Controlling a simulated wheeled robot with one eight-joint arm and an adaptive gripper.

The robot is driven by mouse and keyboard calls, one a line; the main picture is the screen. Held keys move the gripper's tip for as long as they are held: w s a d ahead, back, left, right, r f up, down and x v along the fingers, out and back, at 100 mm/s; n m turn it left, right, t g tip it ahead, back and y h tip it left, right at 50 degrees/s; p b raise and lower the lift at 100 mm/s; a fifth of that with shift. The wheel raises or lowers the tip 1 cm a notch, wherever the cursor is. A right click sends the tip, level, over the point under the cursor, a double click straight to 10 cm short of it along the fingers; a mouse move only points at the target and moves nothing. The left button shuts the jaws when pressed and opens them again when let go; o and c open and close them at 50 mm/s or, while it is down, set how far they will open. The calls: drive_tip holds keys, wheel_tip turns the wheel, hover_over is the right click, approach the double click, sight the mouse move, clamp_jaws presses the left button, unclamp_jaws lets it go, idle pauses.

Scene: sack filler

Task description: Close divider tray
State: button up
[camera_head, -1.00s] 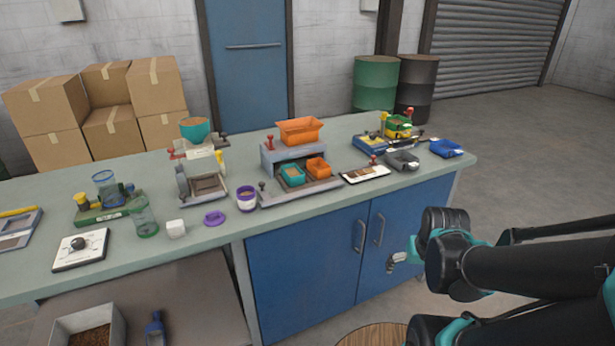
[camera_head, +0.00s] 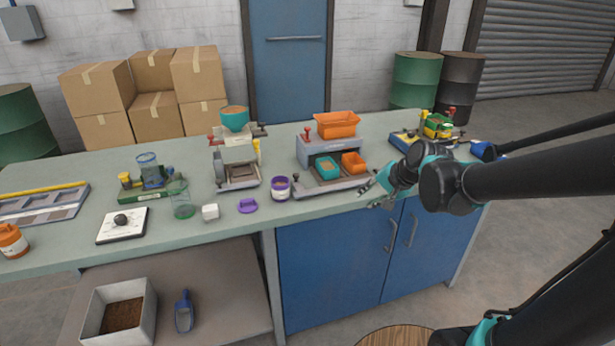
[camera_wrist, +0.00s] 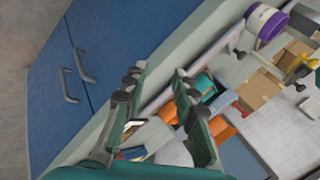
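A grey divider unit (camera_head: 318,147) with an orange hopper (camera_head: 337,125) on top stands on the bench. Its low tray (camera_head: 312,188) sticks out toward the bench's front edge and holds a teal bin (camera_head: 327,169) and an orange bin (camera_head: 354,162). My gripper (camera_head: 377,190) is near the bench front edge, to the right of the tray and apart from it. In the wrist view my gripper (camera_wrist: 158,78) has its two fingers spread with nothing held between them. The teal bin (camera_wrist: 203,84) shows there beyond the right finger, which partly hides the tray area.
A purple-banded cup (camera_head: 280,187) stands close left of the tray, with a purple lid (camera_head: 247,206) farther left. A grey machine with a teal bowl (camera_head: 235,118) stands behind. Blue cabinet doors (camera_head: 330,260) with handles lie below the bench edge.

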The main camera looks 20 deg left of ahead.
drive_tip(key=a+r+y, duration=0.1)
drive_tip(key=a, duration=0.2)
drive_tip(key=w+a+r+m, duration=0.1)
drive_tip(key=a+r, duration=0.1)
drive_tip(key=a, duration=0.2)
drive_tip(key=w+a+r+m+y, duration=0.1)
drive_tip(key=a+r, duration=0.1)
drive_tip(key=a, duration=0.2)
drive_tip(key=shift+w+a+y, duration=0.15)
drive_tip(key=shift+a+y, duration=0.05)
drive_tip(key=shift+y, duration=0.1)
clamp_jaws()
drive_tip(key=x, duration=0.9)
drive_tip(key=shift+a+f, duration=0.2)
drive_tip(key=a, duration=0.1)
drive_tip(key=w+a, duration=0.1)
drive_tip(key=shift+w+a+f, duration=0.15)
drive_tip(key=shift+w+a, duration=0.15)
drive_tip(key=shift+a, duration=0.05)
drive_tip(key=shift+w+a, duration=0.25)
drive_tip(key=shift+a, duration=0.2)
drive_tip(key=w+a, duration=0.2)
drive_tip(key=w, duration=0.1)
drive_tip(key=w+a, duration=0.2)
drive_tip(key=w, duration=0.1)
drive_tip(key=w+a, duration=0.2)
drive_tip(key=w, duration=0.2)
drive_tip(key=shift+a, duration=0.3)
